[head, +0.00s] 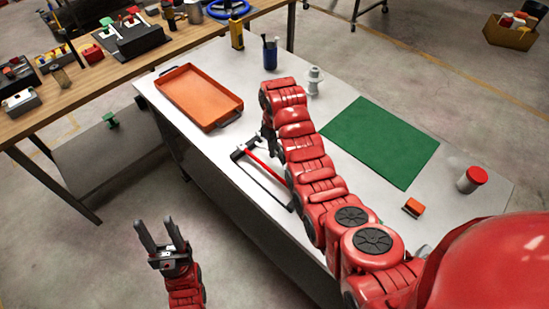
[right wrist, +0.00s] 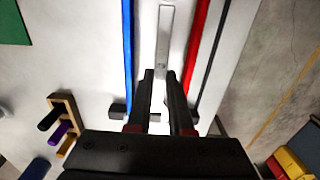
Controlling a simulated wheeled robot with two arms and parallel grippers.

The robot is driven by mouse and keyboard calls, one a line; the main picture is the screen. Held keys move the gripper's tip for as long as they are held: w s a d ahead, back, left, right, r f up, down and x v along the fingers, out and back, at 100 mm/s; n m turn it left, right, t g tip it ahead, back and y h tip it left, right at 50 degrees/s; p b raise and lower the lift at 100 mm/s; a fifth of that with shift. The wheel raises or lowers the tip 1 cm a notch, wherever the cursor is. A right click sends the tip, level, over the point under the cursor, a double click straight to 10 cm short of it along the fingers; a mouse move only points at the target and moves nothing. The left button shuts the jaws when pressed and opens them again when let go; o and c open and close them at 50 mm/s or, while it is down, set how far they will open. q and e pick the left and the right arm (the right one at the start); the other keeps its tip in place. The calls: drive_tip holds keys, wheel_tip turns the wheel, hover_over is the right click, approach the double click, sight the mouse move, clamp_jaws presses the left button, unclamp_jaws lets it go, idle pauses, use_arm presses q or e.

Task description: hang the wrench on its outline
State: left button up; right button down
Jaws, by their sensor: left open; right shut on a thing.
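My right gripper (right wrist: 161,80) is low over the light grey table (head: 240,95), its fingers close together on a pale grey flat bar (right wrist: 165,35), which looks like the wrench. In the head view my right arm covers most of this gripper and the bar. My left gripper (head: 159,232) is open and empty, in front of the table over the floor. I cannot make out the wrench outline in either view.
A red bar (head: 262,165) in a dark frame and a blue bar (right wrist: 127,50) lie beside the right gripper. Also on the table are an orange tray (head: 200,95), a green mat (head: 380,140), a red-lidded jar (head: 472,179) and a rack (right wrist: 66,112) with handles.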

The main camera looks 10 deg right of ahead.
drive_tip(key=shift+w, duration=0.1)
wheel_tip(320, 180, down, 3)
drive_tip(key=shift+r+p, duration=0.15)
drive_tip(key=shift+p, duration=0.95)
drive_tip(key=shift+f, duration=0.3)
drive_tip(key=shift+f+b, duration=0.6)
drive_tip(key=shift+f, duration=0.1)
drive_tip(key=c, duration=0.8)
unclamp_jaws()
drive_tip(key=shift+r, duration=0.1)
